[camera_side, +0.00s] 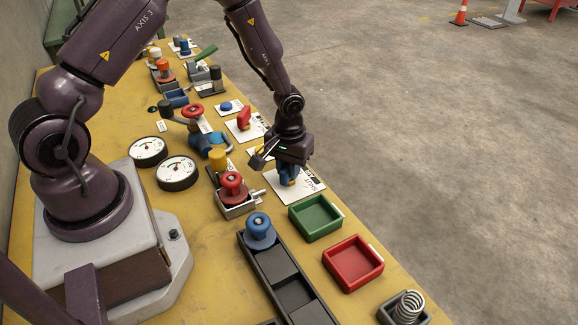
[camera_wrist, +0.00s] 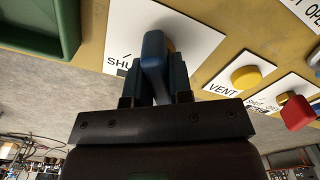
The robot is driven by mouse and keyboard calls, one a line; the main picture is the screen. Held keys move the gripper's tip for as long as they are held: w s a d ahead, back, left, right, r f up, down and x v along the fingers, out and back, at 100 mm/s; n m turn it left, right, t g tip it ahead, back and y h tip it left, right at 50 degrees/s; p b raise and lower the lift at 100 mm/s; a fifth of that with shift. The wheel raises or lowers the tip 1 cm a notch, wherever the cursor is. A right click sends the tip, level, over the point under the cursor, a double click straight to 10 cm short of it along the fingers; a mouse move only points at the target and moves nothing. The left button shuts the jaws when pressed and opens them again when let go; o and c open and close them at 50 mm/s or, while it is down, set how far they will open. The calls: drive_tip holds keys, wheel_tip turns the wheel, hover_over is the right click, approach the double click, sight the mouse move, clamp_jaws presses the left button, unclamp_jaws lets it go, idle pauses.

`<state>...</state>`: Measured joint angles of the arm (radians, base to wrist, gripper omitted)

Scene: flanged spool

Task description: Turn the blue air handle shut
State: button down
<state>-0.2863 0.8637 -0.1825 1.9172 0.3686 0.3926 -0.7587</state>
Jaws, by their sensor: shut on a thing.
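The blue air handle (camera_wrist: 153,50) stands on a white plate (camera_wrist: 190,35) printed with "SHUT" in the wrist view. The word lies to the left of the handle there. My gripper (camera_wrist: 157,85) is shut on the handle, one finger on each side of it. In the side view my gripper (camera_side: 289,165) is over the white plate (camera_side: 308,188) near the bench's right edge, and it hides much of the blue handle (camera_side: 288,178). The handle's exact angle against the markings is hard to tell.
A yellow VENT button (camera_wrist: 246,77) and a red handle (camera_wrist: 296,111) sit nearby. A green tray (camera_side: 315,217) and red tray (camera_side: 353,262) stand in front. A red knob (camera_side: 232,184), blue knob (camera_side: 259,227) and two gauges (camera_side: 177,171) crowd the left side.

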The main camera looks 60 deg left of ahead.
drive_tip(key=m, duration=0.4)
drive_tip(key=shift+m, duration=0.3)
drive_tip(key=m, duration=0.3)
drive_tip(key=shift+m, duration=0.3)
drive_tip(key=m, duration=0.3)
drive_tip(key=shift+m, duration=2.1)
drive_tip(key=c, duration=1)
unclamp_jaws()
drive_tip(key=shift+r, duration=0.1)
